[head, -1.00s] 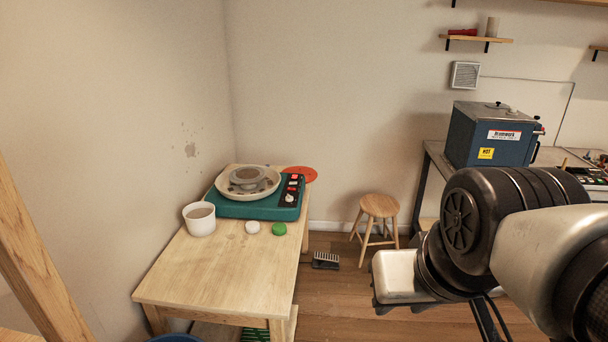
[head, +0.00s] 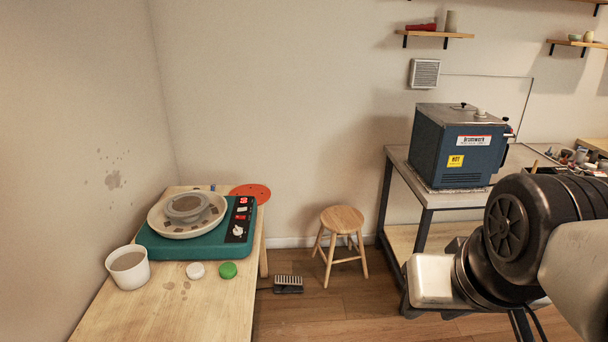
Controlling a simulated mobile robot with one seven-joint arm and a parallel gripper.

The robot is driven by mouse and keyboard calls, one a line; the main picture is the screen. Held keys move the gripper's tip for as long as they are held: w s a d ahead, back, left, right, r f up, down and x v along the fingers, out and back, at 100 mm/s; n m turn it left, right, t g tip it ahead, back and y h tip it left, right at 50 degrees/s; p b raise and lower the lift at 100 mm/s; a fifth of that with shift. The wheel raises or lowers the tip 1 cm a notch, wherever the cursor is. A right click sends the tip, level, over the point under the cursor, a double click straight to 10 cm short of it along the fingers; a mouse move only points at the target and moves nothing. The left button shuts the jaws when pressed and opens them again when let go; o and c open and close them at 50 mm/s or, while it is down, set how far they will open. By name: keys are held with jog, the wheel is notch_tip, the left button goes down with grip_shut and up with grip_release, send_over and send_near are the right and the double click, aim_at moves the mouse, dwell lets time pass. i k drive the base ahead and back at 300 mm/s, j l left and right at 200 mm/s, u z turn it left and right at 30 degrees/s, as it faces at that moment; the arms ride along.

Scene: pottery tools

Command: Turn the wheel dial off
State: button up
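The pottery wheel (head: 160,246) is a teal box with a splash pan (head: 158,224) and a round wheel head on top. It sits on the wooden table (head: 205,314) at the left of the head view. Its black control panel is on the right side of its top, with a red display and red switch. A white dial (head: 238,231) sits at the panel's near end; its exact setting is too small to read. My arm fills the right edge, well away from the wheel. My gripper's fingers are not in view.
A white cup (head: 128,270), a white disc (head: 195,270) and a green disc (head: 228,270) are near the wheel. An orange disc (head: 252,191) lies behind it. A stool (head: 341,222) and pedal (head: 288,284) stand on the floor. A blue kiln (head: 455,150) is at right.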

aim_at(238, 231)
jog(key=i, duration=1.6)
jog(key=i+u, duration=0.15)
jog(key=i, duration=0.3)
jog(key=i+l+u, duration=0.15)
jog(key=i, duration=0.3)
jog(key=i+l+u, duration=0.15)
jog(key=i, duration=0.25)
jog(key=u, duration=1.7)
